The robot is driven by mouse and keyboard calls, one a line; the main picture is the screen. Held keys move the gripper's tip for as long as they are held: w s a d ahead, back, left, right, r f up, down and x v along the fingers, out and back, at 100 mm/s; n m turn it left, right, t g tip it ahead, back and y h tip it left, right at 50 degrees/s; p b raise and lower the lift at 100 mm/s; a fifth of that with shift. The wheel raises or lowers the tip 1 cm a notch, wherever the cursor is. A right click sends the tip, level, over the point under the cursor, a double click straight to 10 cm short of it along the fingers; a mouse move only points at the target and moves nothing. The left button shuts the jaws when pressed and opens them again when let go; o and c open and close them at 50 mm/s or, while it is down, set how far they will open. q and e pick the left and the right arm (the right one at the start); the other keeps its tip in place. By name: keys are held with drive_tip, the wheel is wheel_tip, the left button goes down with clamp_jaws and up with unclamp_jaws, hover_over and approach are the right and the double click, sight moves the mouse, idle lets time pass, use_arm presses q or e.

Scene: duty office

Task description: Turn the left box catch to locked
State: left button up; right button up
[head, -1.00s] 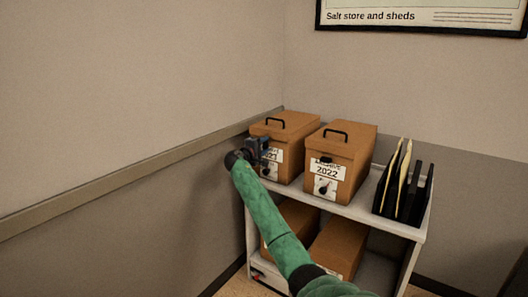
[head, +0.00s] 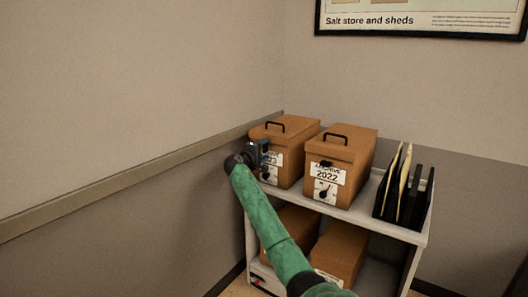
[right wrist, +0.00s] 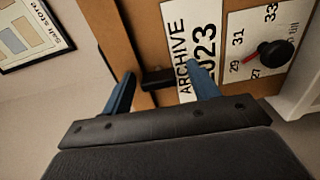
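The left box (head: 292,137) is brown with a black top handle and stands on the shelf's top. Its front shows in the right wrist view with an "ARCHIVE 2023" label (right wrist: 183,38), a small black catch-like piece (right wrist: 157,78) and a black round knob (right wrist: 275,55) with a red pointer on a numbered white plate. My right gripper (head: 262,153) is at this front and hides part of it in the head view. In the right wrist view its blue fingers (right wrist: 162,78) are apart, either side of the black piece in the picture; contact cannot be told. My left gripper is out of view.
A similar 2022 box (head: 350,152) stands close on the right, with its own knob (head: 325,196). A black file rack (head: 420,195) is farther right on the white shelf unit (head: 386,222). More boxes sit below. The wall (head: 130,90) is close on the left.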

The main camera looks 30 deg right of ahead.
drive_tip(key=v, duration=0.7)
drive_tip(key=shift+s+a, duration=0.2)
drive_tip(key=shift+a, duration=0.2)
idle(0.3)
